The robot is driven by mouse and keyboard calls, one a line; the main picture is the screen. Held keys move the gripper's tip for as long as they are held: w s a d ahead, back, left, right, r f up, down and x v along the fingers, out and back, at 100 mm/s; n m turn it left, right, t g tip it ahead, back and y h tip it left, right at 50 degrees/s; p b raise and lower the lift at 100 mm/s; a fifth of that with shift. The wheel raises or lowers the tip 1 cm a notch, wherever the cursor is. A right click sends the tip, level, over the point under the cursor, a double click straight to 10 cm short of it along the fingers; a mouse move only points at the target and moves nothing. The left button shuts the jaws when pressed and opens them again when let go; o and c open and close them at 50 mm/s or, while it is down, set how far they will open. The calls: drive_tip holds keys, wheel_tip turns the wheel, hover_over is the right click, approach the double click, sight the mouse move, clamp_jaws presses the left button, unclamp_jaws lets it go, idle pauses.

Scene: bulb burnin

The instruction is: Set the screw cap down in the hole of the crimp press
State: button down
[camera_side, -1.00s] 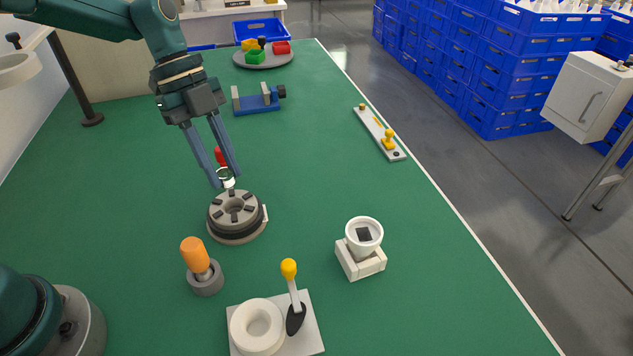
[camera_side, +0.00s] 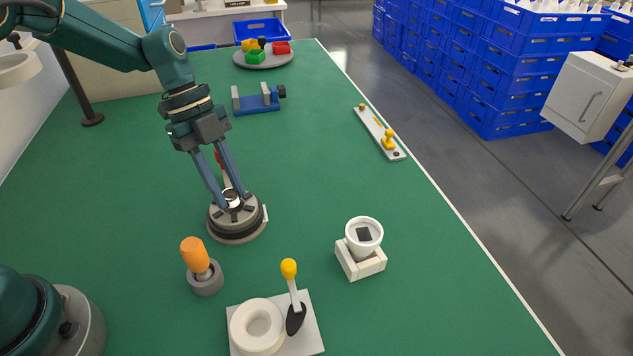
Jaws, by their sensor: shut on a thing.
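The crimp press (camera_side: 237,228) is a round grey body with a ring of dark radial jaws around a central hole, left of centre on the green table. A red-tipped part (camera_side: 218,159) shows behind my fingers. My gripper (camera_side: 233,203) points down over the press, its fingers shut on the small whitish screw cap (camera_side: 232,195). The cap is over the middle of the press, at or just above the hole. The fingers partly hide the cap and the hole, so I cannot tell how deep the cap sits.
An orange-handled tool (camera_side: 195,256) stands in a grey holder in front-left. A white plate with a ring and yellow-knobbed lever (camera_side: 289,270) is in front. A white cup on a block (camera_side: 362,240) stands right. A blue vise (camera_side: 258,104) is behind. Table between is clear.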

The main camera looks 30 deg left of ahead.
drive_tip(key=shift+f, duration=0.5)
idle(3.8)
drive_tip(key=shift+r, duration=0.25)
idle(0.5)
drive_tip(key=c, duration=0.6)
unclamp_jaws()
drive_tip(key=shift+o, duration=0.2)
drive_tip(key=shift+v, duration=2.55)
